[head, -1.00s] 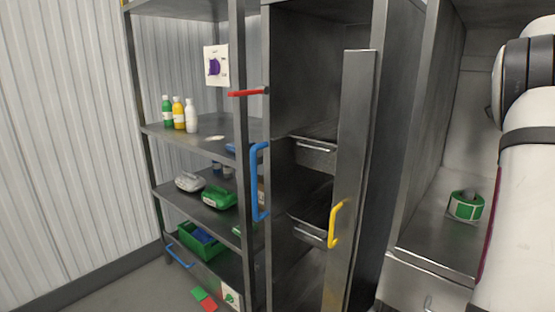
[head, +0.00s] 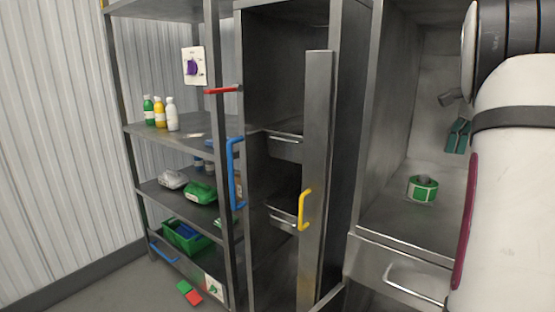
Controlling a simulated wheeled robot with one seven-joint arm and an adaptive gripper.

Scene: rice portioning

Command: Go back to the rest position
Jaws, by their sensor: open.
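My arm (head: 515,190), white with dark bands, fills the right edge of the head view. My gripper is not in view, so I cannot see its jaws. The arm hides part of the compartment behind it on the right.
A metal shelf rack (head: 160,133) stands at the left with bottles (head: 160,115) and a green crate (head: 170,232). An upright cabinet door with a yellow handle (head: 305,209) juts out at the centre. A green roll (head: 422,189) sits in the right compartment, below a teal item (head: 457,135).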

